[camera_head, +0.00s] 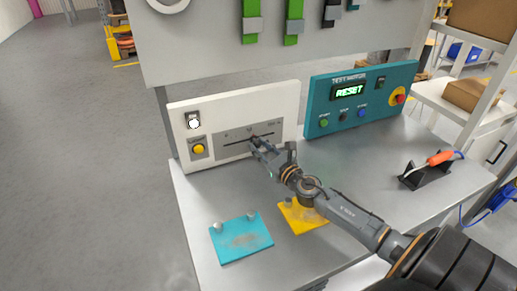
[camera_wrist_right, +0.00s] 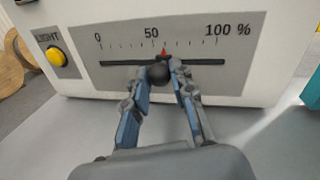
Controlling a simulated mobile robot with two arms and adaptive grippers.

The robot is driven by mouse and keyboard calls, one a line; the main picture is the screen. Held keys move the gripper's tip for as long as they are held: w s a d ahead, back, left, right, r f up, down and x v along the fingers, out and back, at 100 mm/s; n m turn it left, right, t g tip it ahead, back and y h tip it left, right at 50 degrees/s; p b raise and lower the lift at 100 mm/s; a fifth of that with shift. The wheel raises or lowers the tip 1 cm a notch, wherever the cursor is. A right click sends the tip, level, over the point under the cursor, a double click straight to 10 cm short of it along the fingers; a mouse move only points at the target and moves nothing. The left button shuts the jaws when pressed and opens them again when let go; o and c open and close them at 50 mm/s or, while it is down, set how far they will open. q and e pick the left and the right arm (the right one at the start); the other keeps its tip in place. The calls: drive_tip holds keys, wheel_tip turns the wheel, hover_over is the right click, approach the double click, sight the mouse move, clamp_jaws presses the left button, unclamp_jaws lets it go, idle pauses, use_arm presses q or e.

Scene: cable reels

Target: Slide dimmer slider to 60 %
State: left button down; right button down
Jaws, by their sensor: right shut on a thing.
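The dimmer panel (camera_head: 238,128) is a white box with a grey scale plate and a horizontal dark slot (camera_wrist_right: 112,63). The dimmer slider's round black knob (camera_wrist_right: 159,73) has a red pointer (camera_wrist_right: 164,52). The pointer stands a little right of the "50" label, well left of "100 %". My right gripper (camera_wrist_right: 160,78) is shut on the knob, one finger on each side. In the head view, my right gripper (camera_head: 256,142) reaches the slot and covers the knob. My left gripper is not in view.
The panel also has a white rocker switch (camera_head: 193,120) and a yellow light button (camera_head: 198,149). A teal panel (camera_head: 359,98) with a "RESET" display stands to the right. A cyan plate (camera_head: 240,240) and a yellow plate (camera_head: 300,217) lie on the grey bench (camera_head: 345,165).

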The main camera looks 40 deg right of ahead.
drive_tip(key=c, duration=1.3)
unclamp_jaws()
drive_tip(key=shift+o, duration=1)
drive_tip(key=shift+d, duration=0.15)
drive_tip(key=shift+s, duration=0.15)
drive_tip(key=shift+s+f, duration=0.1)
drive_tip(key=shift+s, duration=0.25)
drive_tip(key=s, duration=1.1)
drive_tip(key=shift+a, duration=0.25)
